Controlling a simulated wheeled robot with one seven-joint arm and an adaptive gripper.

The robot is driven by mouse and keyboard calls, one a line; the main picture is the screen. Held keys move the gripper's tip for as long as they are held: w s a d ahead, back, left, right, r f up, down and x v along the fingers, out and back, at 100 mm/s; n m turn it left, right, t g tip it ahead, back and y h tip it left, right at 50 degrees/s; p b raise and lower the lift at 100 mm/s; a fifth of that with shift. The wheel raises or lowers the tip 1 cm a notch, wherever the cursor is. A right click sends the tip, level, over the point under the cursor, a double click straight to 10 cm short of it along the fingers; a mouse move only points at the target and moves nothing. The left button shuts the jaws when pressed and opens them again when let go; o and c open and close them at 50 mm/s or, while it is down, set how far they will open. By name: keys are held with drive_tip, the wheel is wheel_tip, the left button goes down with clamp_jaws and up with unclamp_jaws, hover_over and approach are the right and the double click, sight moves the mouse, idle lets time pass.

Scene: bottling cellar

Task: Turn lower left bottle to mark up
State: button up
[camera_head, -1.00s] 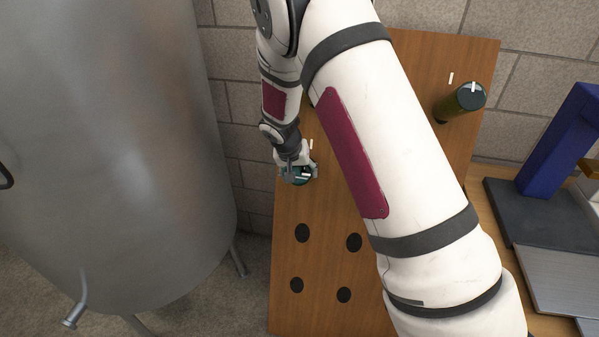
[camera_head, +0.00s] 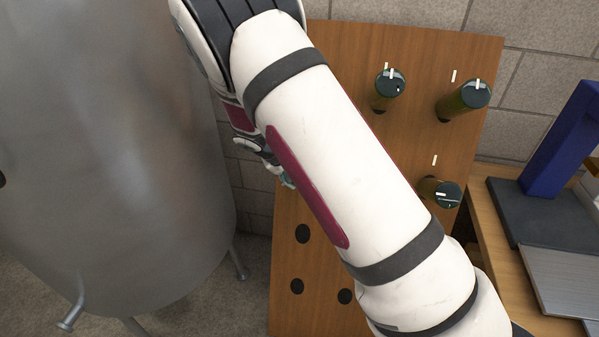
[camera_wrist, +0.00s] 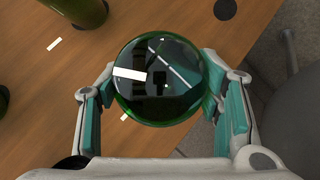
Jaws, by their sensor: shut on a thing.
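My gripper (camera_wrist: 158,82) is shut on a green bottle (camera_wrist: 175,105), its teal pads on both sides of the round, dark glossy end. A white mark (camera_wrist: 129,73) on that end points to the left in the wrist view. A short white tick (camera_wrist: 125,117) on the wooden board (camera_wrist: 215,50) shows beside the bottle at its lower left, so mark and tick are not in line. In the head view my arm hides the held bottle, and only a bit of my gripper (camera_head: 287,182) shows.
Other bottles stick out of the board at upper middle (camera_head: 390,88), upper right (camera_head: 475,97) and lower right (camera_head: 440,190). Empty holes (camera_head: 302,234) lie below. A steel tank (camera_head: 120,150) stands close on the left. A blue stand (camera_head: 560,140) is on the bench at right.

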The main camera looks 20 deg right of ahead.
drive_tip(key=n+h, duration=0.1)
drive_tip(key=n, duration=0.1)
drive_tip(key=n+h, duration=0.1)
drive_tip(key=n, duration=0.1)
drive_tip(key=shift+a+f+n+t+h, duration=0.1)
drive_tip(key=shift+a+n+t+h, duration=0.05)
drive_tip(key=shift+n+t+h, duration=0.2)
drive_tip(key=n+t+h+p, duration=0.1)
drive_tip(key=n, duration=0.1)
drive_tip(key=n+t+h+p, duration=0.1)
drive_tip(key=n, duration=0.2)
drive_tip(key=shift+n, duration=0.25)
idle(0.3)
drive_tip(key=o, duration=1.2)
drive_tip(key=shift+c, duration=0.2)
drive_tip(key=v, duration=1.2)
